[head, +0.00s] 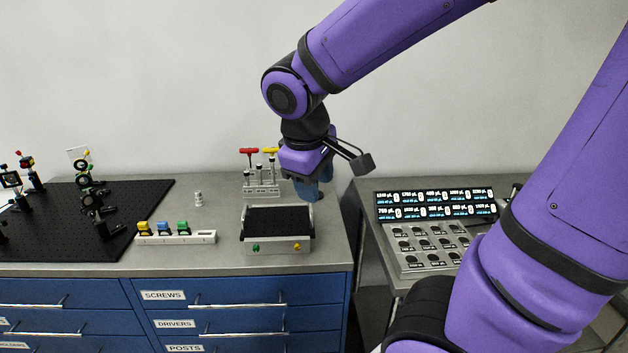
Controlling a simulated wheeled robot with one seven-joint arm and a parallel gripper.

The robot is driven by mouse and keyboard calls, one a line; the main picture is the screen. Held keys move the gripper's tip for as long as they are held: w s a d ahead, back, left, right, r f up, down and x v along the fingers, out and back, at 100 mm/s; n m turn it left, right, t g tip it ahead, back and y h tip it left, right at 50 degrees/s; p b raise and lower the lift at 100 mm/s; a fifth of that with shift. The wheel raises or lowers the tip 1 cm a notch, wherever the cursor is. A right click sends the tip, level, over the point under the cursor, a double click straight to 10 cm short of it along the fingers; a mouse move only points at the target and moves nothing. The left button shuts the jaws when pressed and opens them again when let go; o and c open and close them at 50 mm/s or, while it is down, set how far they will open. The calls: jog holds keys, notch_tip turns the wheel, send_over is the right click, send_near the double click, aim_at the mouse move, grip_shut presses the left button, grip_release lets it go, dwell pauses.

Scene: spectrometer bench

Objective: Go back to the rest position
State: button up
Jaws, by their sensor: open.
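My gripper (312,190) hangs from the purple arm above the back right of the blue-drawered bench (200,258). It points down, and its blue fingers are partly hidden behind its purple housing. Nothing shows held in it. It is just right of a driver rack (262,190) with red and yellow T-handles, and behind a black-topped tray (277,222) with a green and a yellow knob on its front. No marked rest position is in view.
A black breadboard (130,205) with optic mounts fills the bench's left. A white holder (175,238) carries yellow, blue and green pieces, with a small metal post (198,198) behind it. At right, a side table holds a lit display panel (435,204) and a grey rack (430,243).

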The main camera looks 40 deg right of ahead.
jog(key=shift+s+r, duration=0.1)
dwell(0.3)
jog(key=s+a+r+m+t+y, duration=0.2)
jog(key=s+r+m+t+y, duration=0.1)
jog(key=s+r, duration=0.4)
jog(key=shift+s+a+m+t, duration=0.15)
jog(key=shift+s+m+t, duration=0.35)
jog(key=shift+s+m, duration=0.1)
